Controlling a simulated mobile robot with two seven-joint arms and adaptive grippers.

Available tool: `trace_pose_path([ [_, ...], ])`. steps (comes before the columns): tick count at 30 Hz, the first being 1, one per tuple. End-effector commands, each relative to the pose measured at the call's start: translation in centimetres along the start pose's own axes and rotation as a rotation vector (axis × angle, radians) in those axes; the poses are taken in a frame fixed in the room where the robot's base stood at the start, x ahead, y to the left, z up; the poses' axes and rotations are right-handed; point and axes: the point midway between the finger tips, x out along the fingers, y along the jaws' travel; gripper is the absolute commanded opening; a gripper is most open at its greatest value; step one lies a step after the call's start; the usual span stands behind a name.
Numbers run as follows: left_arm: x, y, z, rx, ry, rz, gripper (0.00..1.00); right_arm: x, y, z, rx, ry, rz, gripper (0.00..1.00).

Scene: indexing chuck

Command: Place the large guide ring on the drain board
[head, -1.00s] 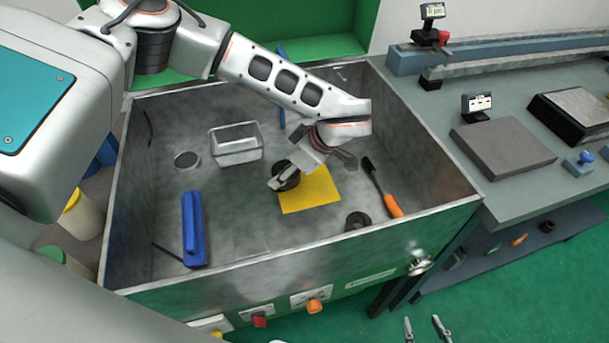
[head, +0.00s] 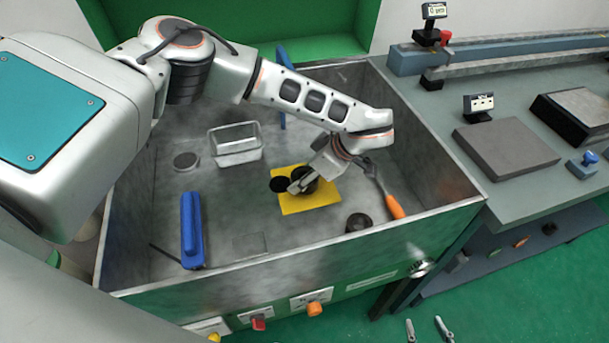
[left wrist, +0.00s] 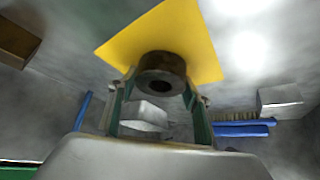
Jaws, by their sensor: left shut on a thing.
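The yellow flat board (head: 318,200), which I take for the drain board, lies on the floor of the metal tank. My left gripper (head: 297,186) is over it, shut on a dark thick ring, which I take for the large guide ring (head: 306,180). The ring also shows between the fingers in the left wrist view (left wrist: 162,68), with the yellow board (left wrist: 172,32) behind it. A round black patch (head: 278,184), perhaps its shadow, shows at the board's left edge. The ring's height over the board is unclear. My right gripper (head: 425,329) shows only its separated fingertips at the bottom edge.
A second dark ring (head: 358,222) lies right of the board. An orange-handled brush (head: 393,206) is at the tank's right. A metal basket (head: 235,146), a round dish (head: 186,160) and a blue brush (head: 192,231) are to the left. The tank walls (head: 445,225) surround all this.

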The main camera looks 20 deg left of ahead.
Motion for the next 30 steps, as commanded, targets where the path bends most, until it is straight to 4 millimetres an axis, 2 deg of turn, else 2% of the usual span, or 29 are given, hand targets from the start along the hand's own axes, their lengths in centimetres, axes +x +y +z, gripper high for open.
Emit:
trace_pose_path([
  [5,0.1,0.1,0.1,-0.002,0.000,0.001,0.00,0.0,0.0,0.1,0.000,-0.001,0.000,0.40],
  [6,0.2,0.0,0.1,0.000,0.000,-0.001,0.59,0.0,0.0,0.0,-0.001,0.000,0.000,0.40],
  [7,0.2,0.0,0.1,0.000,0.000,-0.001,0.66,0.0,0.0,0.0,-0.001,-0.001,0.000,0.40],
  [20,-0.3,0.0,0.0,0.000,0.000,0.001,0.66,0.0,0.0,0.2,0.000,-0.004,-0.001,0.40],
  [23,-1.6,0.1,0.0,0.001,0.000,0.003,0.66,0.0,0.0,0.2,0.000,-0.005,-0.001,0.40],
  [30,-6.5,0.1,-0.1,0.000,0.001,0.004,0.66,-0.1,-0.1,0.0,0.003,-0.004,-0.002,0.40],
])
